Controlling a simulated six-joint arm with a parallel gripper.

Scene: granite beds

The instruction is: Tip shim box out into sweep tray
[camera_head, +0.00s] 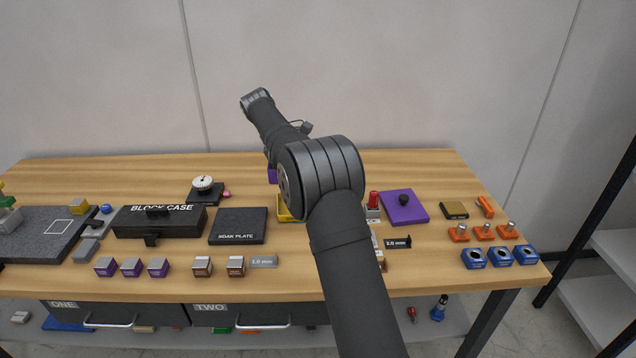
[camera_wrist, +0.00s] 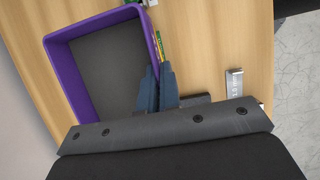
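A purple open box (camera_wrist: 62,70), which I take to be the shim box, fills the left of the wrist view. Its dark grey floor shows no loose pieces in the visible part. My gripper (camera_wrist: 160,72) has one finger inside and one outside its right wall, closed on that wall. In the head view only a small purple patch (camera_head: 272,175) shows beside my arm. A yellow tray (camera_head: 284,212), probably the sweep tray, is mostly hidden behind my arm; a thin yellow strip (camera_wrist: 160,42) shows beyond the box in the wrist view. Height above the table cannot be told.
The black block case (camera_head: 160,224) and the dark plate (camera_head: 238,226) stand left of the yellow tray. A purple plate with a black knob (camera_head: 404,208) lies right of my arm. Metal blocks line the front; orange and blue fixtures stand at right.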

